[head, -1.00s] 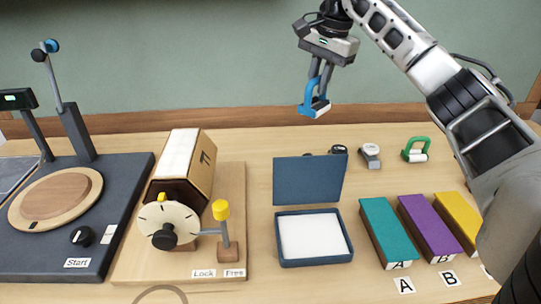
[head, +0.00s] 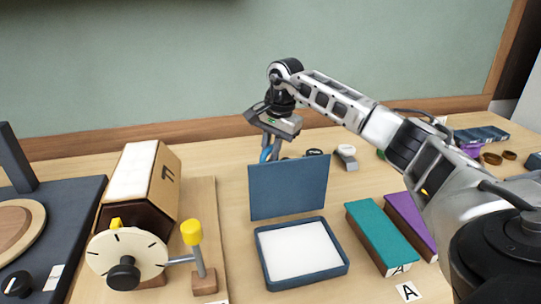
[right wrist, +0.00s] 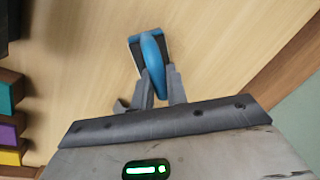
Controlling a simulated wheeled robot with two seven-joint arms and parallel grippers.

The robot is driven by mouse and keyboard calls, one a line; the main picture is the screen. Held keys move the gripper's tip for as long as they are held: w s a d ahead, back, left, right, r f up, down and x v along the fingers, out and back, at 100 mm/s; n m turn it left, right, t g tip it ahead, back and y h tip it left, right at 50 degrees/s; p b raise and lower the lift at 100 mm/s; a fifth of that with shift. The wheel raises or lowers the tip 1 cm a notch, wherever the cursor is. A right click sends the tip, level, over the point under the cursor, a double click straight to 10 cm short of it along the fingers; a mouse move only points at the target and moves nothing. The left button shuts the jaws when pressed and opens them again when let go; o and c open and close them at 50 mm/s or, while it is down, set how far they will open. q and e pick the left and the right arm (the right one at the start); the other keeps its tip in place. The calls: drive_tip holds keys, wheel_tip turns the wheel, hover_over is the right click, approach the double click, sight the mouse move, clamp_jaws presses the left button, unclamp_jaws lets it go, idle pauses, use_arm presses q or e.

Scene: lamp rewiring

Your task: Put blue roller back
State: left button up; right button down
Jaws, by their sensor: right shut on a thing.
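My right gripper (head: 273,148) is shut on the blue roller (head: 265,155), behind the raised lid of the blue pad box. Only a bit of the roller's blue handle shows in the head view; the lid hides the rest. In the right wrist view the blue roller (right wrist: 152,48) stands out beyond the fingertips (right wrist: 158,88), against the wooden table. I cannot tell whether it touches the table. My left gripper is not in view.
The open blue box (head: 262,262) holds a white pad, its lid (head: 288,188) upright. A grey-white tool (head: 345,156) and a black item (head: 314,152) lie just right of my gripper. Teal (head: 381,234) and purple (head: 410,222) blocks stand front right. A dial stand (head: 127,255) is left.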

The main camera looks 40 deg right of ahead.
drive_tip(key=shift+f, duration=0.95)
drive_tip(key=c, duration=1.4)
unclamp_jaws()
drive_tip(key=shift+f, duration=0.15)
drive_tip(key=shift+r, duration=0.25)
drive_tip(key=r, duration=0.4)
drive_tip(key=s+r, duration=0.1)
drive_tip(key=r, duration=0.2)
drive_tip(key=s+r, duration=0.1)
drive_tip(key=r, duration=0.3)
drive_tip(key=shift+d+r, duration=0.25)
drive_tip(key=shift+r, duration=0.05)
